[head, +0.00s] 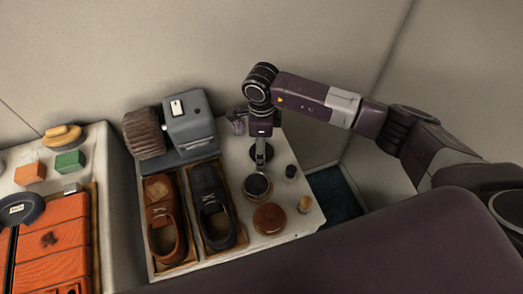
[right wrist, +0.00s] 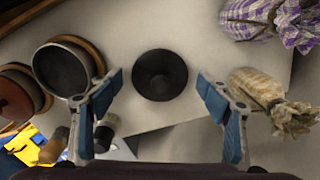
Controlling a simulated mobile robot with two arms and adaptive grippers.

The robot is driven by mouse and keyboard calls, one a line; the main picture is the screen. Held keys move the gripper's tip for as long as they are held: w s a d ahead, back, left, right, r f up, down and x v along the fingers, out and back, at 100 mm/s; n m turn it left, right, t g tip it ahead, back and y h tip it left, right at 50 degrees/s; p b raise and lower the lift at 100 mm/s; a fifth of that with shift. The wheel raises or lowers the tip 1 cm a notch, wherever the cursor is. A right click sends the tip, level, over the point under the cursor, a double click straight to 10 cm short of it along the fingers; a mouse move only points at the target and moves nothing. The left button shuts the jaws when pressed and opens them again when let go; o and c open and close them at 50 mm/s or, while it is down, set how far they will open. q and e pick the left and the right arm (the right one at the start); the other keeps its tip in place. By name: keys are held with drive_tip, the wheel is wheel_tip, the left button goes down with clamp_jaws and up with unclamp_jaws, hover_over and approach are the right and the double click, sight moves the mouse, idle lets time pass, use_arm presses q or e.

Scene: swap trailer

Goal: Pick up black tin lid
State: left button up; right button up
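The black tin lid (right wrist: 160,75) is a dark round disc with a darker centre. It lies on the white table top in the right wrist view, between my right fingers and apart from them. In the head view it shows only partly, below my right gripper (head: 261,136). The right gripper (right wrist: 160,88) is open and empty, with its blue fingers spread on either side of the lid. A dark round tin (head: 257,185) stands nearer the front; it also shows in the right wrist view (right wrist: 62,70). My left gripper is not in view.
A brown round tin (head: 269,218), a small black cylinder (head: 291,171) and a small wooden-topped item (head: 304,204) stand nearby. A checkered bundle (right wrist: 255,18) and a beige wrapped bundle (right wrist: 268,98) lie right of the lid. Shoes (head: 213,212) and a grey machine (head: 190,128) are left.

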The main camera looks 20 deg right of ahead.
drive_tip(key=c, duration=0.7)
drive_tip(key=shift+r, duration=0.2)
